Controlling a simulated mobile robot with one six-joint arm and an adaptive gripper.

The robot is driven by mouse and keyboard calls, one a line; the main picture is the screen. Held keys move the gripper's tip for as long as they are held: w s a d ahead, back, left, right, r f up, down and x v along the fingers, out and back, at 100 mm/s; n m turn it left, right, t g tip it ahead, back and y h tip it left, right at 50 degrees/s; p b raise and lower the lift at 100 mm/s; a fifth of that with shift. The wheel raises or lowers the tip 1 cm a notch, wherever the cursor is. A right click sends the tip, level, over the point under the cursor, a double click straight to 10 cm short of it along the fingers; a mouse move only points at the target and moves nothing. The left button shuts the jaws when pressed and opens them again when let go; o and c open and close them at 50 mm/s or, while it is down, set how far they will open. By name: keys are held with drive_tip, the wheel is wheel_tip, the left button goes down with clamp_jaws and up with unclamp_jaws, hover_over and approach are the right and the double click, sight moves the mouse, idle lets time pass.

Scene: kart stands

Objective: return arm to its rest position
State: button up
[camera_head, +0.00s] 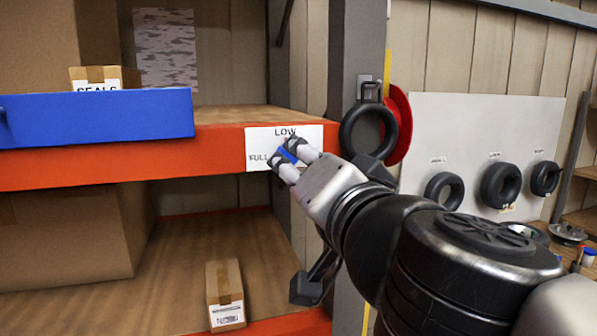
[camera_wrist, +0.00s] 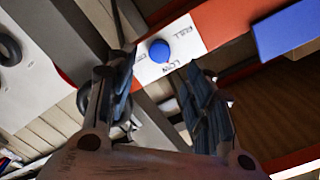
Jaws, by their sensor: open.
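My gripper (camera_head: 290,160) is in front of the orange shelf beam, at the white label (camera_head: 285,134) marked LOW and FULL. In the wrist view my gripper (camera_wrist: 160,68) is open, its two dark fingers apart. A round blue marker (camera_wrist: 159,50) shows on the white label (camera_wrist: 182,38) between the fingertips, with clear space on both sides of it. In the head view the fingers cover most of the marker, and I cannot tell how far they are from the label.
A blue bin (camera_head: 97,117) and a SEALS box (camera_head: 100,78) stand on the upper shelf. A small carton (camera_head: 225,292) sits on the lower shelf. A grey post (camera_head: 355,60) with a hanging black ring (camera_head: 345,130) is close to my arm. A white board (camera_head: 460,130) with tyres is right.

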drive_tip(key=shift+f, duration=0.1)
drive_tip(key=s+f+n+g+y+b, duration=0.1)
drive_tip(key=s+f+n+g+b, duration=0.25)
drive_tip(key=f, duration=0.85)
drive_tip(key=s+f+n+g+y+b, duration=0.1)
drive_tip(key=s+f+n+g+b, duration=0.25)
drive_tip(key=f, duration=0.85)
drive_tip(key=s+d+f+g+h+b, duration=0.1)
drive_tip(key=s+d+f+h, duration=0.1)
drive_tip(key=f, duration=0.4)
drive_tip(key=s+d+f+g+h+b, duration=0.1)
drive_tip(key=s+d+f+g+h, duration=0.1)
drive_tip(key=s+d+f, duration=0.3)
drive_tip(key=s+d+f+m+g+h+b, duration=0.1)
drive_tip(key=s+d+f+g+h, duration=0.1)
drive_tip(key=s+d+f, duration=0.2)
wheel_tip(320, 180, down, 4)
drive_tip(key=shift+d+r+h, duration=0.15)
drive_tip(key=shift+d+h, duration=0.15)
drive_tip(key=shift+d, duration=0.4)
